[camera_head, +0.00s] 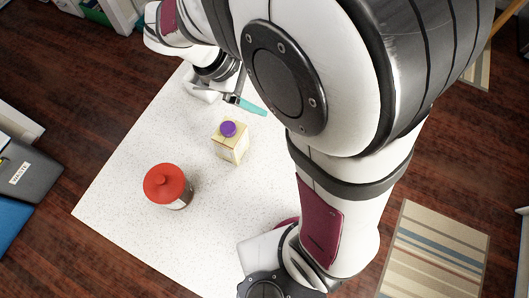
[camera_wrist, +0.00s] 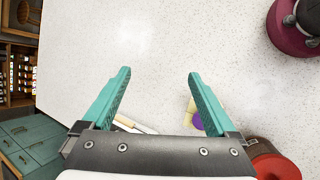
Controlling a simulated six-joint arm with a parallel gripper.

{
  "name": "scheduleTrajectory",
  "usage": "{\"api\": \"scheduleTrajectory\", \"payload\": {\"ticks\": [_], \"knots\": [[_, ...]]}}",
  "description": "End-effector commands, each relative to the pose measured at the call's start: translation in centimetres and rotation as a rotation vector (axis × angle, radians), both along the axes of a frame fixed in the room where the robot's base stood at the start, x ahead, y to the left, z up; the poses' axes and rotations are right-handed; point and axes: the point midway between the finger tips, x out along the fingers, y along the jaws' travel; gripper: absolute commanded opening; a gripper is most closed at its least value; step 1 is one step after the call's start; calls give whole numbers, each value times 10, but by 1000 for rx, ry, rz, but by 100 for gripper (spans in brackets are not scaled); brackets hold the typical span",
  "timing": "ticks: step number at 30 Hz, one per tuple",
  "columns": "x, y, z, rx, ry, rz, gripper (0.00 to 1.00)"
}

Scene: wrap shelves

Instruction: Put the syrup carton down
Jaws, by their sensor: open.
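The syrup carton (camera_head: 231,148), pale yellow with a purple cap, stands upright on the white speckled table. In the wrist view only a bit of the carton (camera_wrist: 192,106) and its cap show, partly hidden behind the right finger. My gripper (camera_head: 254,106) is just beyond the carton in the head view, with one teal finger visible and apart from it. In the wrist view my gripper (camera_wrist: 158,73) has its two teal fingers wide apart, with only bare table between their tips.
A jar with a red lid (camera_head: 167,184) stands left of and nearer than the carton; its lid (camera_wrist: 275,168) shows at the lower right of the wrist view. The white table (camera_head: 120,205) is otherwise largely clear. A pale thin object (camera_wrist: 132,124) lies below the fingers, unclear.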

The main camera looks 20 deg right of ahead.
Motion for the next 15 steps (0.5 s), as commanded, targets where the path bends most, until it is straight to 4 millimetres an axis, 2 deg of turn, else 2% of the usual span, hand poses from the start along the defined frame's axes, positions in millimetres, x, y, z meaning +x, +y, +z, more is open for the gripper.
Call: {"api": "scheduleTrajectory", "payload": {"ticks": [1,3,6,10,15], "knots": [[-43,-8,10,122,-71,-254,92],[-100,-1,12,296,-147,-630,92],[-150,23,12,483,-211,-1041,92],[-175,46,11,607,-232,-1309,92],[-178,51,10,629,-230,-1357,92]]}}
